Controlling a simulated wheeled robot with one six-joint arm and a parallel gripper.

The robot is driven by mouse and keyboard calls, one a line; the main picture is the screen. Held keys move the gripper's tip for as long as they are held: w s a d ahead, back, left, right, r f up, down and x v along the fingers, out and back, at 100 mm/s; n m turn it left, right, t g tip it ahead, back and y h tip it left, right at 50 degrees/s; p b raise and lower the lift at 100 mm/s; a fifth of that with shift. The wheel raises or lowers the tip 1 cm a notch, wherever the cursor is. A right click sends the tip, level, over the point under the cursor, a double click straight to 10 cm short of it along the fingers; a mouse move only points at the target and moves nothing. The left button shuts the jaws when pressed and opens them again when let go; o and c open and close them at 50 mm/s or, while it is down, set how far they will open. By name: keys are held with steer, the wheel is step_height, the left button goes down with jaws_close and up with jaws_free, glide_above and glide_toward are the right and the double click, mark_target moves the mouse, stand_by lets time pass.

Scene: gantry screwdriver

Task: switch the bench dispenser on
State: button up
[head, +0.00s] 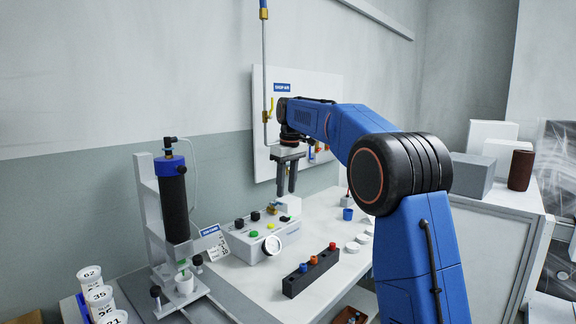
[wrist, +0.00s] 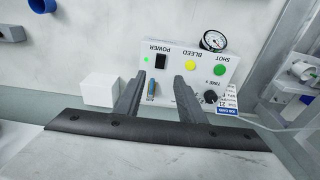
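The bench dispenser's control box (head: 262,246) is a light grey box on the white bench. In the wrist view its face (wrist: 205,72) carries the words POWER, BLEED and SHOT. A black switch (wrist: 160,62) sits by POWER, with a small green light (wrist: 146,59) showing beside it. A yellow button (wrist: 190,64) is by BLEED and a green button (wrist: 219,70) by SHOT. My gripper (head: 285,192) hangs fingers-down above the back right of the box. In the wrist view my gripper (wrist: 160,76) is open and empty, its fingertips either side of the black switch in the picture.
A round gauge (head: 272,245) stands at the box's front. A dispensing stand with a black cylinder (head: 174,205) rises on the left. A black rack with colored caps (head: 311,272) lies in front. A white block (wrist: 100,89) stands beside the box. White discs (head: 353,247) lie right.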

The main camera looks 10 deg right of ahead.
step_height(320, 180, up, 8)
steer(key=shift+s+d+r, duration=0.15)
steer(key=shift+s+d, duration=0.1)
steer(key=shift+s, duration=0.05)
steer(key=s+d+f+m+t, duration=0.1)
steer(key=s+d+f+m, duration=0.15)
steer(key=s, duration=1.05)
steer(key=s+d+f+m+t, duration=0.1)
steer(key=s+f, duration=0.2)
steer(key=s, duration=1.1)
steer(key=s+d+f+m+t, duration=0.1)
steer(key=s+d+f+m, duration=0.1)
steer(key=s+f, duration=1.9)
steer(key=shift+s+d+f+m+t+h, duration=0.3)
steer(key=shift+s+m, duration=0.35)
steer(key=shift+s, duration=0.55)
